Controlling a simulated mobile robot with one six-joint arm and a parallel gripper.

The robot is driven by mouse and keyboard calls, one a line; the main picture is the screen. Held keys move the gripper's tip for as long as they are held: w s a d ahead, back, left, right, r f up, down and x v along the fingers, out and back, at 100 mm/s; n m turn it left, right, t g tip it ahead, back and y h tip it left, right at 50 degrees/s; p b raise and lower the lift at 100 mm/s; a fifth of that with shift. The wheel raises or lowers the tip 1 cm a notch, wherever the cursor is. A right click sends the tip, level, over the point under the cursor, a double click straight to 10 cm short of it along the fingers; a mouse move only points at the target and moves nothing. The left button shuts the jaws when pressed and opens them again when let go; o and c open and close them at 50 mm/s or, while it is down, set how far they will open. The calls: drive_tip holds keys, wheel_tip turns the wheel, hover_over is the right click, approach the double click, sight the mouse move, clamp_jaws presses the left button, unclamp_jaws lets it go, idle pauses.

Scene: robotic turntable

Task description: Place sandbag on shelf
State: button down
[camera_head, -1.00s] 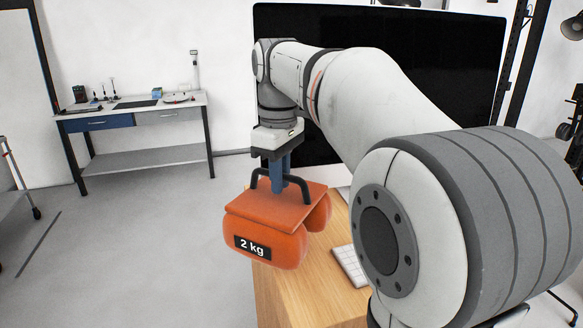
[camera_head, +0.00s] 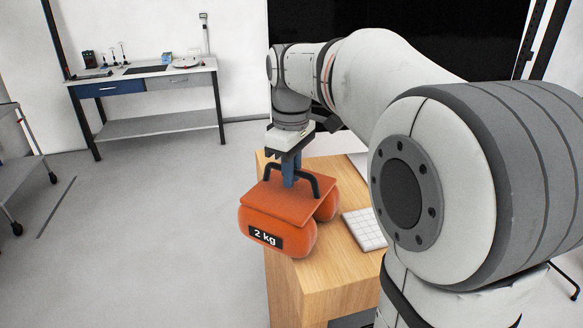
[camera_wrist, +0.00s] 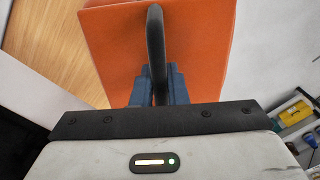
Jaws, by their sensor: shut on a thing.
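The orange sandbag (camera_head: 283,203) carries a black "2 kg" label and a black handle on top. My gripper (camera_head: 290,178) is shut on the handle from above, and the sandbag hangs from it at the left edge of a wooden desk. In the wrist view the blue fingers of my gripper (camera_wrist: 158,90) close around the dark handle, with the orange top of the sandbag (camera_wrist: 200,45) behind. A work table at the back left has a grey lower shelf (camera_head: 160,126), which looks bare.
The wooden desk (camera_head: 320,275) holds a white keyboard (camera_head: 364,230) and stands before a large black screen (camera_head: 375,25). The work table's top (camera_head: 140,75) bears several small items. A grey cart (camera_head: 20,150) stands at far left. The floor between is open.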

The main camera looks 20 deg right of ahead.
drive_tip(key=c, duration=1.9)
unclamp_jaws()
drive_tip(key=o, duration=0.5)
drive_tip(key=shift+c, duration=0.2)
drive_tip(key=shift+r, duration=0.1)
